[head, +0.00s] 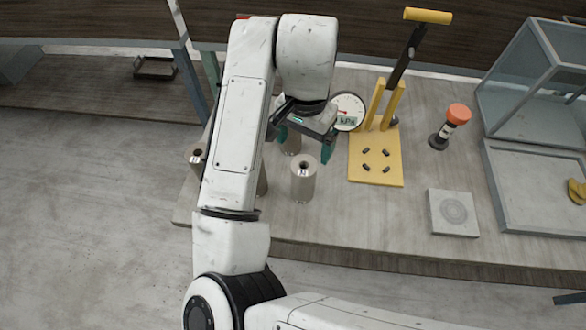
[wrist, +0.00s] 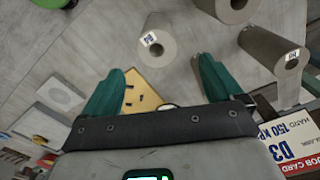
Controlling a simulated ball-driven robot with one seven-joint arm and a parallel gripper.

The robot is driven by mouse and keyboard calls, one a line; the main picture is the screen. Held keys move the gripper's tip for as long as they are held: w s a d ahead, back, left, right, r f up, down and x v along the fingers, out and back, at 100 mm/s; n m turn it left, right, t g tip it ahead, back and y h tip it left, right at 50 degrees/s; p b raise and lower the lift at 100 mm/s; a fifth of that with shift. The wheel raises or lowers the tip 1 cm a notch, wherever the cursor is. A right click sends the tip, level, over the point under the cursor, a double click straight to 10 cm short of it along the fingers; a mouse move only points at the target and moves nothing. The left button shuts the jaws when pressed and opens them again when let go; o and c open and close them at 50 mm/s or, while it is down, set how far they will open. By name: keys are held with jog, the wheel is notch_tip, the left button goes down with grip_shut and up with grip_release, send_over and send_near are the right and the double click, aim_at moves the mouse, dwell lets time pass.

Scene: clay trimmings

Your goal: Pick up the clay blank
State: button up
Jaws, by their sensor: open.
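Several grey upright cylinders with a hole in the top, looking like clay blanks, stand at the table's left end. The nearest one (head: 303,184) bears a small white label too small to read surely. Others stand behind it (head: 291,144) and at the left (head: 194,160), partly hidden by my arm. In the wrist view, a labelled cylinder (wrist: 162,48) lies beyond my fingertips, with two more to its right (wrist: 232,8), (wrist: 268,45). My gripper (head: 306,146) is open and empty, above and just behind the nearest cylinder; its teal fingers also show in the wrist view (wrist: 158,76).
A yellow lever press (head: 376,172) and a round gauge (head: 347,108) stand right of the cylinders. Further right are an orange-topped tool (head: 450,126), a square plate (head: 453,213) and a tray with a clear case (head: 525,200). A D3 card (wrist: 298,140) shows in the wrist view.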

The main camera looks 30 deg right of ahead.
aim_at(304, 165)
notch_tip(304, 165, down, 5)
jog(key=shift+r, duration=0.2)
jog(key=shift+s+f+p, duration=0.15)
jog(key=shift+f+p, duration=0.4)
jog(key=shift+f, duration=0.95)
jog(key=shift+s+f+p, duration=0.1)
jog(key=shift+f+p, duration=0.4)
jog(key=shift+f, duration=0.95)
jog(key=c, duration=1.6)
jog(key=shift+r, duration=0.1)
